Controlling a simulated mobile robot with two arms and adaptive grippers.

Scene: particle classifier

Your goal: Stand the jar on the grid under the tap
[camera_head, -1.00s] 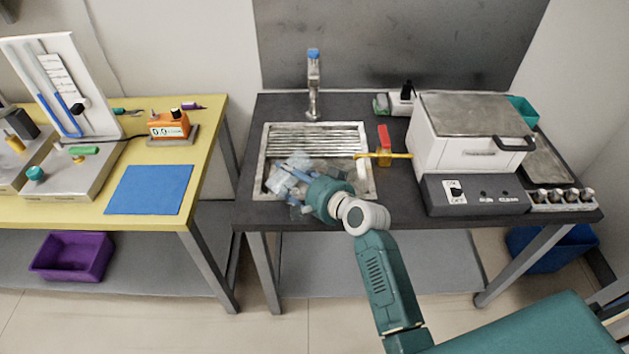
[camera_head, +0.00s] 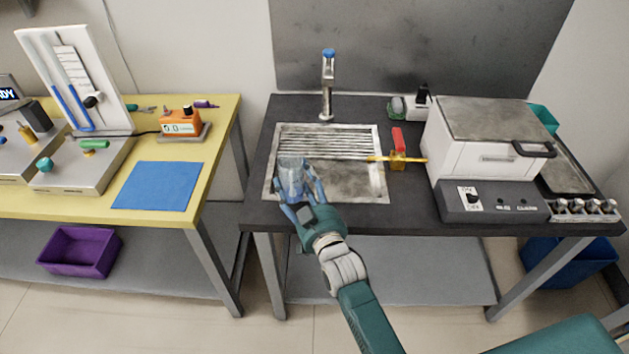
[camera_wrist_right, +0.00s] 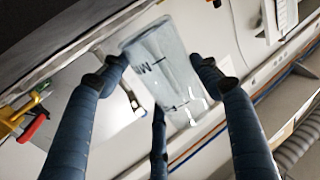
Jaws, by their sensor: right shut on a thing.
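A clear glass jar (camera_head: 291,178) is held by my right gripper (camera_head: 299,190) over the front left of the sink. The jar also shows in the right wrist view (camera_wrist_right: 168,70), with dark marks on its side, between the blue fingers of my right gripper (camera_wrist_right: 165,85). The ribbed metal grid (camera_head: 322,140) covers the back part of the sink. The tap (camera_head: 327,88) with a blue top stands behind the grid, farther back and right of the jar. My left gripper is not in view.
A white oven-like box (camera_head: 480,150) stands to the right. The sink basin (camera_head: 355,180) is bare right of the jar. A yellow table (camera_head: 222,150) stands left, across a gap.

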